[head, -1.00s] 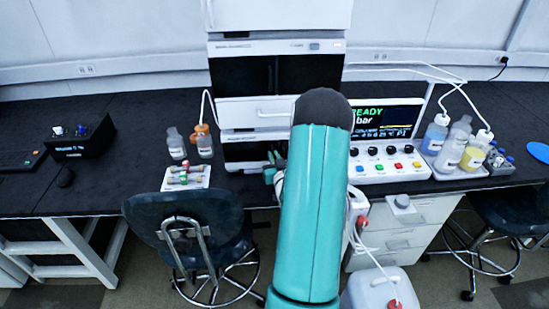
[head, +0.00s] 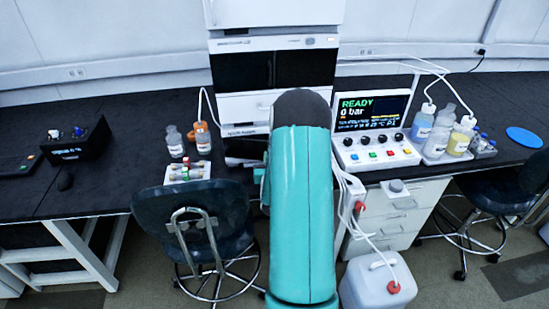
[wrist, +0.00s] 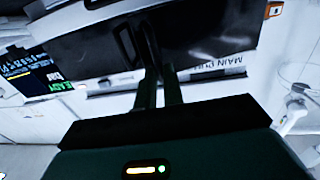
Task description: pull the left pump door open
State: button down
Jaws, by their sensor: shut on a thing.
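The left pump door (wrist: 205,35) is a glossy dark panel that fills the upper right of the wrist view, which looks roughly upside down. My gripper (wrist: 156,72) is shut on the dark upright handle (wrist: 149,42) at this door's inner edge. A second dark loop handle (wrist: 125,45) stands close beside it, on the neighbouring dark door. A white strip lettered "MAIN PU..." (wrist: 217,66) runs along the door edge, partly hidden. I cannot tell how far the door stands open.
The white instrument stack (head: 240,108) rises behind my arm. A control box (head: 375,152) with a READY screen and several bottles (head: 440,130) stand to the right. A vial rack (head: 187,170) and a dark chair (head: 195,215) are at left. A white canister (head: 378,288) stands on the floor.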

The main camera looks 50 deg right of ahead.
jog(key=shift+w+a+r, duration=0.1)
jog(key=shift+a+r, duration=0.05)
jog(key=shift+a, duration=1.1)
jog(key=shift+w+a+r, duration=0.1)
jog(key=shift+a, duration=1.1)
jog(key=c, duration=1.5)
grip_release()
jog(key=shift+w, duration=0.1)
jog(key=shift+s+d, duration=0.15)
jog(key=shift+s, duration=0.05)
jog(key=shift+s, duration=0.15)
jog(key=shift+f, duration=0.15)
jog(key=shift+s+d, duration=0.1)
jog(key=shift+d, duration=0.1)
